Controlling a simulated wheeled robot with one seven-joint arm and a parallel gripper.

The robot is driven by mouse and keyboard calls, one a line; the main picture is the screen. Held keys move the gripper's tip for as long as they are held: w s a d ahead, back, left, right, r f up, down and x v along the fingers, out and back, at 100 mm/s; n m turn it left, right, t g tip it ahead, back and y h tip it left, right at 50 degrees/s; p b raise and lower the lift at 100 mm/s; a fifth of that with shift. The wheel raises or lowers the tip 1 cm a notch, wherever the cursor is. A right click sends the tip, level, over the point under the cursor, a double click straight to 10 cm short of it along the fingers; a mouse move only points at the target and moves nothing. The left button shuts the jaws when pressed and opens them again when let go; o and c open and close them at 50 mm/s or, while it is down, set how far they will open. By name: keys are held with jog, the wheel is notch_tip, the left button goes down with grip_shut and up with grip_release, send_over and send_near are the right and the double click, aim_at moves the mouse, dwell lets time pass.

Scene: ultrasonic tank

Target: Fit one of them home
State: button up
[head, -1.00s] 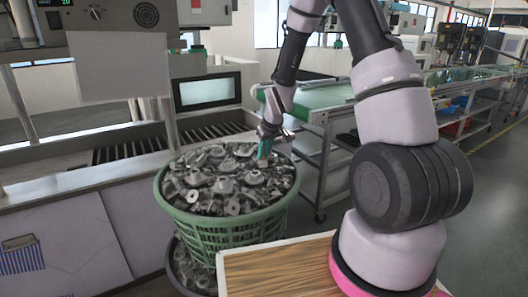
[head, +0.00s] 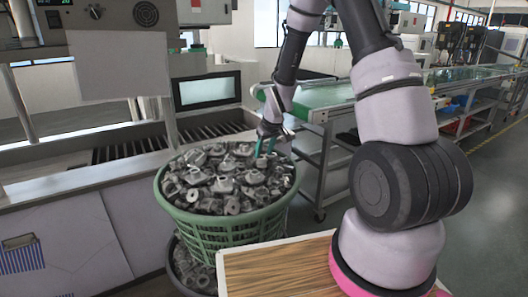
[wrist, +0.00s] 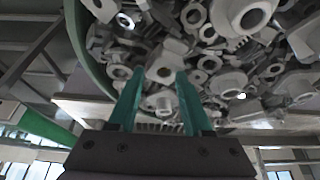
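Many grey metal fittings (head: 215,180) with round holes fill the green basket (head: 225,233) in a jumbled heap. My gripper (head: 265,150) is at the basket's far right side, with its green fingertips low over the heap. In the wrist view my gripper (wrist: 158,72) has its two green fingers apart. A grey fitting (wrist: 164,72) with a hole shows between the fingertips; I cannot tell whether they touch it. The basket's green rim (wrist: 84,45) shows at the left of the wrist view.
A second basket (head: 192,268) with more fittings stands under the green one. A machine with a dark roller bed (head: 130,145) is behind and left. A conveyor table (head: 318,103) with a green belt stands behind my arm. A wooden top (head: 275,272) is in front.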

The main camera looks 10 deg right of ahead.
jog(key=shift+s+f, duration=0.1)
jog(key=shift+s, duration=0.05)
jog(key=v, duration=1)
jog(key=shift+r, duration=0.45)
jog(key=s+d+r+m+t, duration=0.1)
jog(key=s+r+m, duration=0.3)
jog(key=s+r, duration=0.8)
jog(key=s+d+r+m+t, duration=0.1)
jog(key=s+d+r+m, duration=0.2)
jog(key=s+r, duration=0.9)
jog(key=shift+s+m+t+y, duration=0.3)
jog(key=shift+s+m+t, duration=0.1)
